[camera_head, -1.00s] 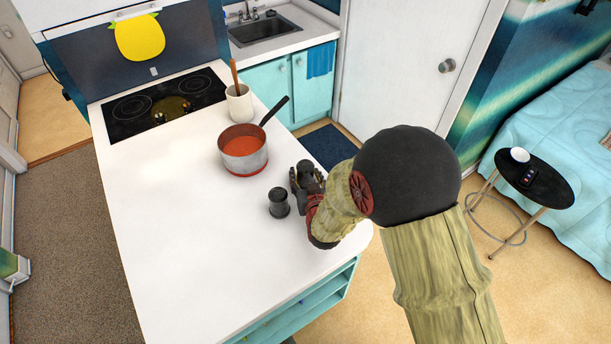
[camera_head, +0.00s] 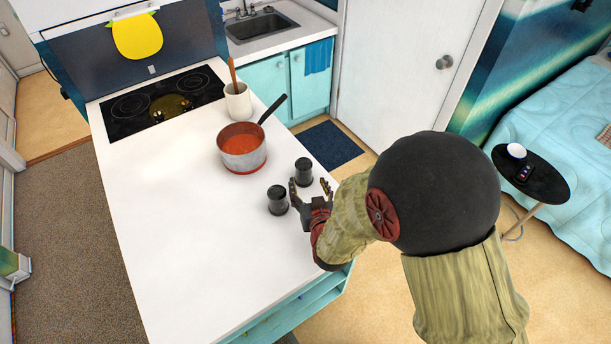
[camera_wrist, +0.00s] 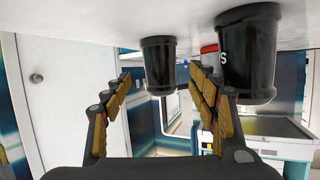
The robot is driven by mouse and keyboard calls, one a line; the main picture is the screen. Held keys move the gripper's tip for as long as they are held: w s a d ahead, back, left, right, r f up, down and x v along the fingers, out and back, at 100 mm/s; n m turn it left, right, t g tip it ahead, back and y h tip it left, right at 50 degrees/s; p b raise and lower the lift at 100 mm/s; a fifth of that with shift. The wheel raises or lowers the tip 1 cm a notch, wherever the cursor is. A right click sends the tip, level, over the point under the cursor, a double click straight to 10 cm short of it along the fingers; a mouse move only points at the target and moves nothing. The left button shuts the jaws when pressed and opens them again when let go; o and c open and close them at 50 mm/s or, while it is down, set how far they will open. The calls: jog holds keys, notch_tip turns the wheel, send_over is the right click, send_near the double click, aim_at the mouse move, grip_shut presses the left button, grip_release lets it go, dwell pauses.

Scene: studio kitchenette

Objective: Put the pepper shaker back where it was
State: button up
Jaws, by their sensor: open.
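Two dark shakers stand upright on the white counter (camera_head: 190,240). One shaker (camera_head: 303,171), taken as the pepper shaker, stands just beyond my fingertips; it shows in the wrist view (camera_wrist: 159,65) between the fingers, with no letter visible. The other shaker (camera_head: 278,200) stands to its left, nearer the front, outside my left finger. My gripper (camera_head: 310,184) is open and empty, low over the counter. The wrist view is upside down.
A red saucepan (camera_head: 242,150) stands beyond the shakers, its handle pointing up and right. A white utensil crock (camera_head: 238,104) and the stovetop (camera_head: 165,103) lie farther back. The counter's right edge is close to my gripper. The counter's left side is clear.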

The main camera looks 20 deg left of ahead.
jog(key=shift+v, duration=2.05)
jog(key=s+d+r+m+g+h, duration=0.2)
jog(key=d+r+m+g+h, duration=0.1)
jog(key=d+r, duration=1.35)
jog(key=s+d+r+m+g+h, duration=0.1)
jog(key=s+d+r+g, duration=0.1)
jog(key=s+d, duration=0.5)
jog(key=s+d+r+g+h, duration=0.2)
jog(key=s+d+r, duration=0.1)
jog(key=s+d, duration=0.5)
jog(key=s, duration=0.3)
jog(key=shift+m, duration=0.4)
